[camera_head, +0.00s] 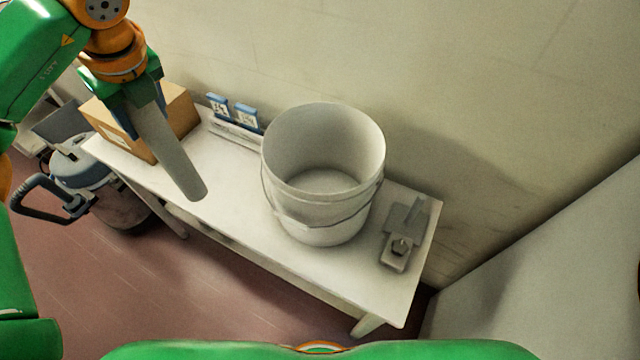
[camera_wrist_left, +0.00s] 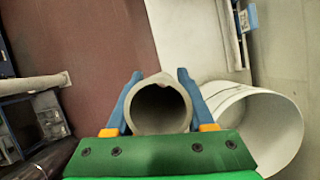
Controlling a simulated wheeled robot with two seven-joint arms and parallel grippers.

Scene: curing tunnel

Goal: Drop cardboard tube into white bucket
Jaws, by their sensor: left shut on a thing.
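A white bucket (camera_head: 318,205) stands upright on the white table, its open top facing up and its inside looking empty. My left gripper (camera_head: 145,108) is shut on a grey cardboard tube (camera_head: 177,165) and holds it tilted, its lower end toward the bucket but left of it. In the left wrist view the tube (camera_wrist_left: 160,110) sits between the two blue fingers of my left gripper (camera_wrist_left: 160,100), its open end toward the camera. The bucket also shows in the left wrist view (camera_wrist_left: 222,97), right of the tube and apart from it. My right gripper is not in view.
The table (camera_head: 235,235) runs along the wall. A cardboard box (camera_head: 182,110) stands at its left end, with blue-and-white cards (camera_head: 246,117) behind. A grey device (camera_head: 400,235) lies right of the bucket. A vacuum cleaner (camera_head: 95,185) stands on the floor at left.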

